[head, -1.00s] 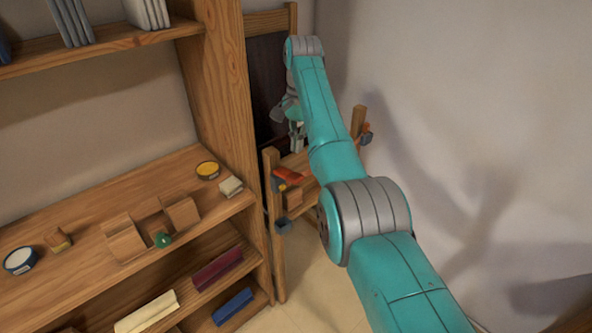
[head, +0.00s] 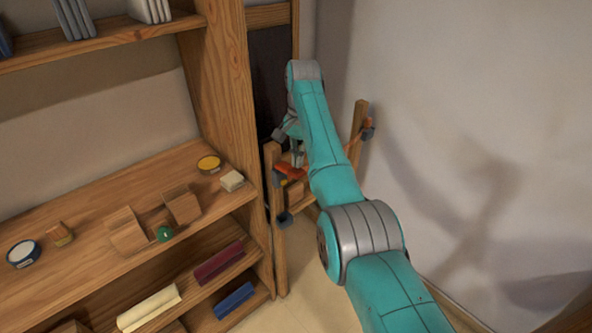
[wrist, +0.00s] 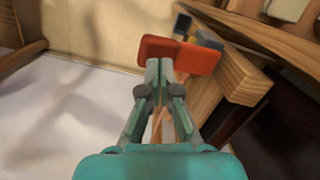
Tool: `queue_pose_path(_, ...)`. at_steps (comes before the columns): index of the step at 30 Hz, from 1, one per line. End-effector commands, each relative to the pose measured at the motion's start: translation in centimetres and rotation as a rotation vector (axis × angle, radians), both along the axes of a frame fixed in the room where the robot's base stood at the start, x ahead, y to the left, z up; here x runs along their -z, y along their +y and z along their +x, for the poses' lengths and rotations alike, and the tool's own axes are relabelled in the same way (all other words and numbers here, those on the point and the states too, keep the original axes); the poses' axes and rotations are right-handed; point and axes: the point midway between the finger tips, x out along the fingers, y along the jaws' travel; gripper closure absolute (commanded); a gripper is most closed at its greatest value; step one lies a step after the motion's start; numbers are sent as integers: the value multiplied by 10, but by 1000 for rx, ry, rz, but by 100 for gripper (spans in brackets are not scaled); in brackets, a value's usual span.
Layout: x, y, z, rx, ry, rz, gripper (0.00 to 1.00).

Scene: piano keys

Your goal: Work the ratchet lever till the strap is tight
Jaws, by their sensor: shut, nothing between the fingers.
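The orange-red ratchet lever (head: 290,170) sits near the top of the left wooden post, with a dark blue-grey ratchet body (head: 279,181) beside it. In the wrist view the lever (wrist: 195,58) lies across, just beyond the fingertips. My gripper (head: 298,163) is shut and empty, pointing down close to the lever. In the wrist view its fingertips (wrist: 160,66) are together at the lever's near edge; I cannot tell whether they touch. An orange strap (head: 352,146) shows near the right post, its middle hidden by my arm. I cannot judge its tension.
A wooden shelf unit (head: 231,150) with small blocks and tins stands close on the left. The left post (head: 279,245) and right post (head: 358,120) flank the strap. A pale wall (head: 470,130) bounds the right. Bare floor (head: 300,300) shows below.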

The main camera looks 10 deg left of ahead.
Motion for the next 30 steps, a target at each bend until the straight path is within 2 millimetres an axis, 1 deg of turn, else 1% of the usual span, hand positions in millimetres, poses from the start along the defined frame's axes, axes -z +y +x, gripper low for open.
queue_pose_path(4,5,0,0,0,0,0,100)
queue_pose_path(17,7,0,-1,0,0,0,100)
queue_pose_path(20,14,0,-1,0,0,0,100)
queue_pose_path(30,46,0,-1,0,1,-1,100)
